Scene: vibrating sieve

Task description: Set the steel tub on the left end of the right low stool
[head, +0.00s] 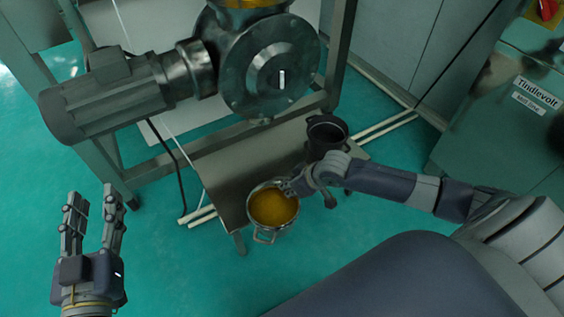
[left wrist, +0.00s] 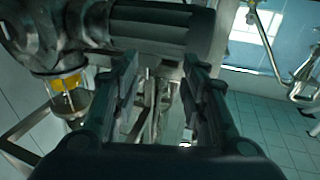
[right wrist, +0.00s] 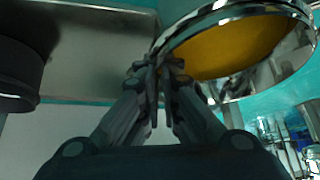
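The steel tub (head: 273,207), round and filled with yellow material, is at the front edge of the low stool (head: 235,165) in the head view. Its handle hangs on the near side. I cannot tell whether its base touches the stool. My right gripper (head: 286,187) is at the tub's upper right rim. In the right wrist view its fingers (right wrist: 157,68) are closed together at the rim of the tub (right wrist: 235,48); the exact grip is partly hidden. My left gripper (head: 90,190) is open and empty, far left of the stool.
A dark pot (head: 327,135) stands at the stool's back right end. The sieve machine with its motor (head: 105,98) and round flange (head: 272,68) overhangs behind the stool. A green cabinet (head: 500,130) stands at right. The floor at front left is clear.

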